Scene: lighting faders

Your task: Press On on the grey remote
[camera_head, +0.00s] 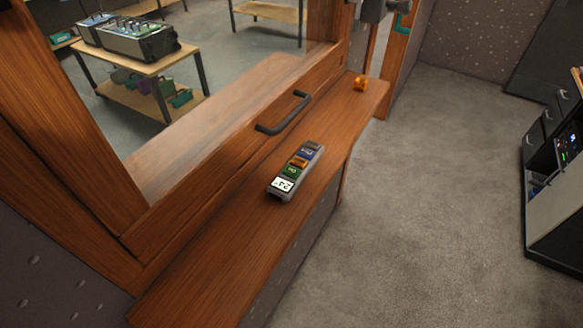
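The grey remote (295,171) lies on a brown wooden ledge (232,248) below a window frame. Its near end has a white display (282,185) with dark digits that look upside down and are too small to read surely. Beyond the display are a green button (291,172), an orange button (299,162) and a blue button (305,154). Their labels are too small to read, so I cannot tell which is On. My gripper is not in view.
A black handle (284,113) stands out from the window frame just behind the remote. A small orange object (360,84) sits at the ledge's far end. Grey carpet (420,200) lies open to the right, with a dark cabinet (556,200) at the right edge.

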